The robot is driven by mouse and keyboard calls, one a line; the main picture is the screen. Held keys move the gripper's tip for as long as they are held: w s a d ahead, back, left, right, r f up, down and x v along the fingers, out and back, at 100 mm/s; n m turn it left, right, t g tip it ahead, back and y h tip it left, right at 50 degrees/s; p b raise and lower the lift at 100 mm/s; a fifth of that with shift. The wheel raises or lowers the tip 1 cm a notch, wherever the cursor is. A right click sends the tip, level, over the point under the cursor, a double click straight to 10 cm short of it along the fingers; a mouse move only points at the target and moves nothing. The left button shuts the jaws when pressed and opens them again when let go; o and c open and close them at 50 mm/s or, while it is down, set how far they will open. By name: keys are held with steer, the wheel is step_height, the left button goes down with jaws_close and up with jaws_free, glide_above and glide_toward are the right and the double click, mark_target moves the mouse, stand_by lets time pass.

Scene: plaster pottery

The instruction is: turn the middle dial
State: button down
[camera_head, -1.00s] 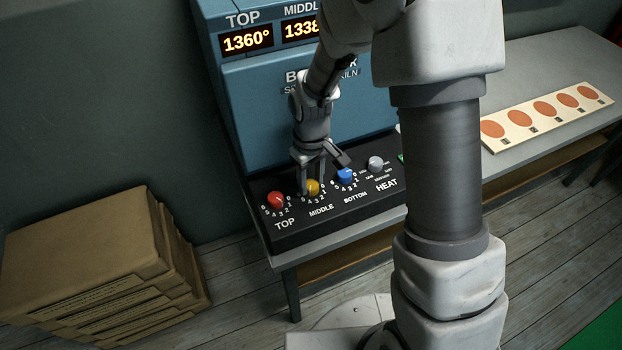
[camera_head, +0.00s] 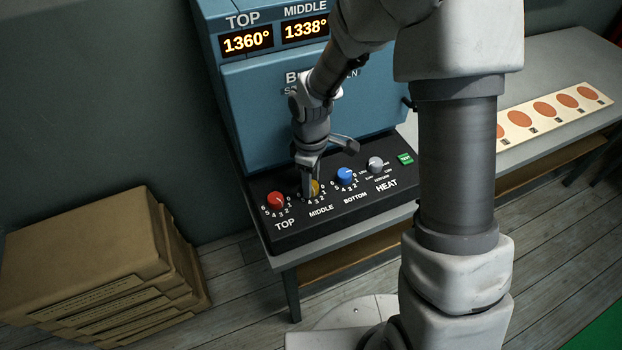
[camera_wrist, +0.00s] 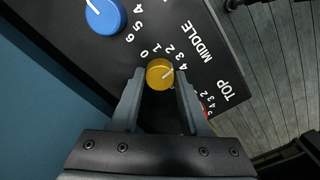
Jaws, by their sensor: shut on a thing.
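The middle dial (camera_head: 315,187) is yellow and sits above the MIDDLE label on the black control panel (camera_head: 345,213). In the wrist view the yellow dial (camera_wrist: 160,74) lies between the fingertips, its white pointer line toward the numbers 3 and 4. My gripper (camera_head: 310,190) reaches down from above and is shut on the middle dial, one finger on each side. In the head view the fingers partly hide the dial. The kiln display (camera_head: 305,29) reads 1338° under MIDDLE.
The red top dial (camera_head: 276,200) is to the left and the blue bottom dial (camera_head: 345,175) to the right, both close by. A grey heat dial (camera_head: 375,164) and a green button (camera_head: 405,159) are farther right. The blue kiln (camera_head: 300,105) rises behind the panel.

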stand_by(0.4)
steer(key=shift+c, duration=2)
jaws_free()
step_height(320, 180, up, 18)
steer(key=p, duration=0.1)
steer(key=shift+f, duration=0.25)
steer(key=s+d+r+m+t, duration=0.2)
steer(key=s+d+r+m, duration=0.3)
steer(key=s, duration=0.3)
steer(key=s+d+r+m+t, duration=0.3)
steer(key=s+d+r+m, duration=0.2)
steer(key=s+m, duration=0.3)
steer(key=shift+s+d+r+t, duration=0.25)
steer(key=shift+s+d+t, duration=0.1)
steer(key=shift+s, duration=0.15)
